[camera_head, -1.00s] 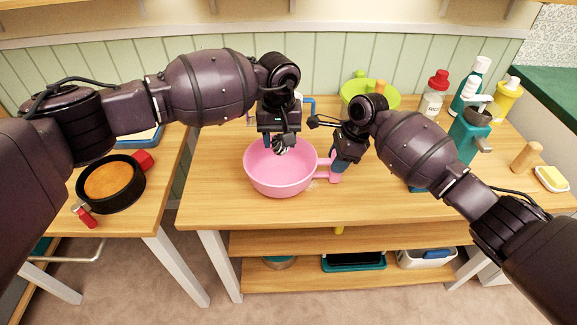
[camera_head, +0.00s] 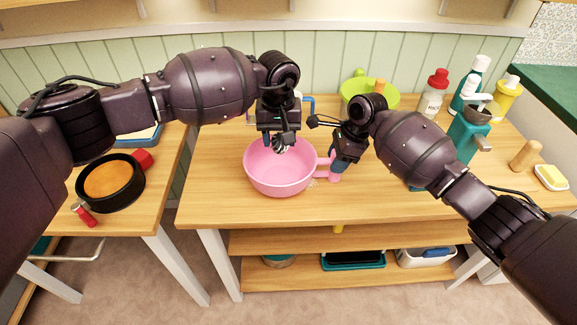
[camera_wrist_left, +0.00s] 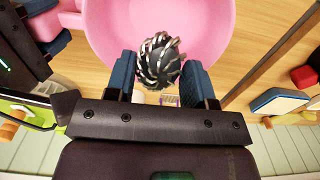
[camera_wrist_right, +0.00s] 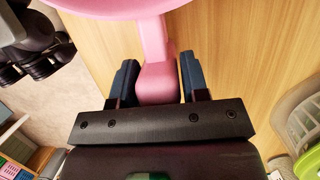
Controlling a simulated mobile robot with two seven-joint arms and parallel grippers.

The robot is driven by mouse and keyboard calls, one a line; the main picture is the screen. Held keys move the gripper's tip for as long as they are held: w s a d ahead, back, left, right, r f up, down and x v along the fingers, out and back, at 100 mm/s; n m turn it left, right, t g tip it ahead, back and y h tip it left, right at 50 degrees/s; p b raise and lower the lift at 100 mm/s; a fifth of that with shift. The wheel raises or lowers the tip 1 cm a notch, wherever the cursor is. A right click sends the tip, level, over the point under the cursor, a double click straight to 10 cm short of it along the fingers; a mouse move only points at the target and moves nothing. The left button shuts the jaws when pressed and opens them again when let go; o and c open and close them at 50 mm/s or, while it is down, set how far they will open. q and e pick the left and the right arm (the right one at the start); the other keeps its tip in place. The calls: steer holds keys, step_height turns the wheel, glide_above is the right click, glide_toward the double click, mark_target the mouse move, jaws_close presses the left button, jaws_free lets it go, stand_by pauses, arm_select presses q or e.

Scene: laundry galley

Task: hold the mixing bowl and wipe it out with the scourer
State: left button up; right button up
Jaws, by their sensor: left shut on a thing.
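The pink mixing bowl (camera_head: 262,178) stands upright on the wooden worktop, its handle (camera_head: 327,160) pointing right. My left gripper (camera_head: 281,144) reaches down into the bowl from above. It is shut on the scourer (camera_wrist_left: 158,62), a dark round ball with silvery metal strands, which shows between its fingers in the left wrist view. In the head view the scourer is mostly hidden by the gripper. My right gripper (camera_wrist_right: 158,75) is around the bowl's handle, one finger on each side and close against it; the handle also shows in the right wrist view (camera_wrist_right: 155,80).
Bottles (camera_head: 432,97) and a teal grinder (camera_head: 470,135) stand at the back right. A round pan (camera_head: 110,200) is on the separate left table. The worktop in front of the bowl is clear.

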steer(key=o, duration=0.4)
steer(key=v, duration=0.7)
steer(key=shift+r, duration=0.2)
stand_by(0.4)
steer(key=shift+d, duration=0.1)
steer(key=v, duration=1.2)
stand_by(0.6)
